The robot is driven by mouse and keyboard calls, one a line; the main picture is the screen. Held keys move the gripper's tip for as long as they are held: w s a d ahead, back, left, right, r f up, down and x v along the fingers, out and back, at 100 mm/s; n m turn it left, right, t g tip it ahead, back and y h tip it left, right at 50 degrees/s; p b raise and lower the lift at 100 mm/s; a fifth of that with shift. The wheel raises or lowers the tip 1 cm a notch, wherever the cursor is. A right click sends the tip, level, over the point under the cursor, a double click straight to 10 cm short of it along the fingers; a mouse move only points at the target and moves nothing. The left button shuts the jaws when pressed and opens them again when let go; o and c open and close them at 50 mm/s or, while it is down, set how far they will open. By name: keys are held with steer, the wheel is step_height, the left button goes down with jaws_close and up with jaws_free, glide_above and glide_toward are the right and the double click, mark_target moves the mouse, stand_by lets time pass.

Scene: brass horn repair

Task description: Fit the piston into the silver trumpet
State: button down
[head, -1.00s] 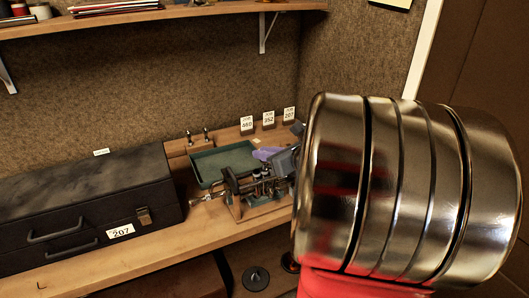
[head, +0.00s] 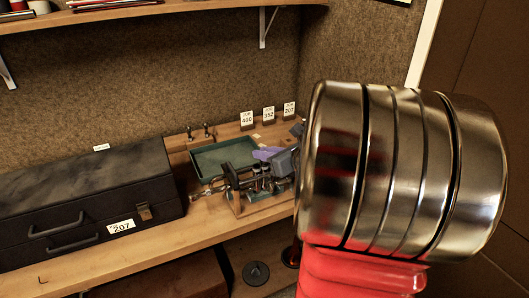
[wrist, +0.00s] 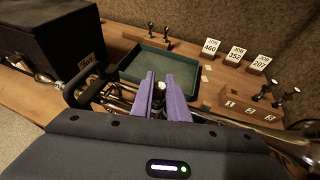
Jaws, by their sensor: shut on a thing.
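My gripper (wrist: 162,98) has two purple fingers closed on the piston (wrist: 158,88), whose silver top shows between them. It is over the silver trumpet (wrist: 122,98), which lies across the bench in a dark clamp; its bell (wrist: 290,145) is at the right in the wrist view. My gripper's housing hides the middle of the trumpet and its valves, so I cannot tell whether the piston's lower end is inside a casing. In the head view my gripper (head: 267,154) is small, just above the clamped trumpet (head: 214,187).
A green tray (head: 200,171) is behind the trumpet. Job cards (wrist: 236,53) stand along the back. Two pistons (wrist: 152,30) stand at the back left; two more (wrist: 262,93) stand by a numbered wooden block (wrist: 222,100). A black case (head: 80,190) fills the left of the bench.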

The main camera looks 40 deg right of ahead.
steer(key=shift+f, duration=0.45)
steer(key=c, duration=1.6)
jaws_free()
steer(key=shift+c, duration=0.2)
steer(key=shift+s, duration=0.15)
steer(key=v, duration=1.3)
steer(key=shift+s, duration=0.25)
